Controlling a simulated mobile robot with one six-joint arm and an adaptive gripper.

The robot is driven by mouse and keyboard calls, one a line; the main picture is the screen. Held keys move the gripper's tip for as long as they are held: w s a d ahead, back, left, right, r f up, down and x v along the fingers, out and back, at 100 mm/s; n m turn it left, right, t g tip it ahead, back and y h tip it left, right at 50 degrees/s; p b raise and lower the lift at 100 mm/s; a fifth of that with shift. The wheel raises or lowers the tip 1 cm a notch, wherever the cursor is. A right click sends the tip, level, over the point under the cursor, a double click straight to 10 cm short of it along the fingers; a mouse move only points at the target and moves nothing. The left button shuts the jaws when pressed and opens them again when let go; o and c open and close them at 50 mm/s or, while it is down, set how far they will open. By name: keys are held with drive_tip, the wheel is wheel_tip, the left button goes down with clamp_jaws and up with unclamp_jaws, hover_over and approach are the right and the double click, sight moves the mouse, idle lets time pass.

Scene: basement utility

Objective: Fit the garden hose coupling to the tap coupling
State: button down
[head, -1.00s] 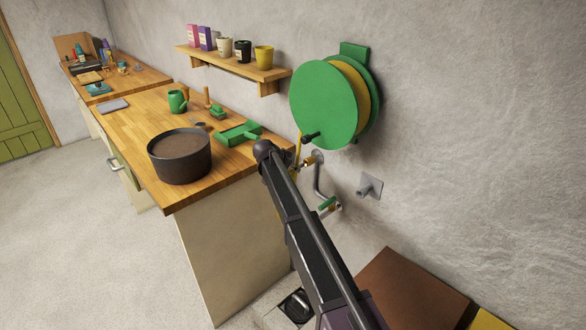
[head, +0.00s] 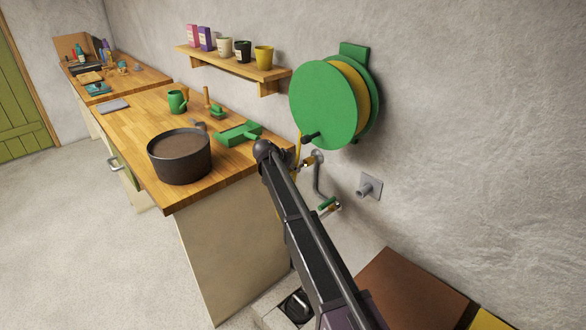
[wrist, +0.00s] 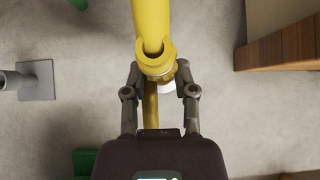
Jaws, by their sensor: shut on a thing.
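In the wrist view, my gripper (wrist: 158,82) is shut on the yellow hose coupling (wrist: 155,62), which sits between its two fingers. A thick yellow length runs from it to the top edge, and a darker yellow length shows between the fingers below. A small white part shows behind the right finger. In the head view, the tap (head: 328,204) has a green lever and a brass end, low on a grey pipe by the wall. A small brass piece (head: 308,162) shows beside my arm; I cannot tell what it belongs to. My arm hides most of the gripper there.
The green hose reel (head: 323,105) hangs on the wall above the tap. A grey wall bracket (head: 370,187) juts out to the right. The wooden workbench (head: 150,135) with a dark soil pot (head: 180,160) stands to the left. A brown box (head: 415,290) is low at right.

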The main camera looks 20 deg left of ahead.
drive_tip(key=shift+w+d, duration=0.4)
drive_tip(key=shift+w, duration=0.45)
drive_tip(key=shift+w+d, duration=0.4)
drive_tip(key=shift+w, duration=0.4)
drive_tip(key=shift+c, duration=1.7)
unclamp_jaws()
drive_tip(key=shift+s, duration=0.15)
drive_tip(key=s+a, duration=0.4)
drive_tip(key=s, duration=0.3)
drive_tip(key=s+d, duration=0.4)
drive_tip(key=d, duration=0.8)
drive_tip(key=s+d, duration=0.4)
drive_tip(key=d, duration=0.9)
drive_tip(key=shift+s, duration=0.35)
drive_tip(key=shift+d, duration=0.15)
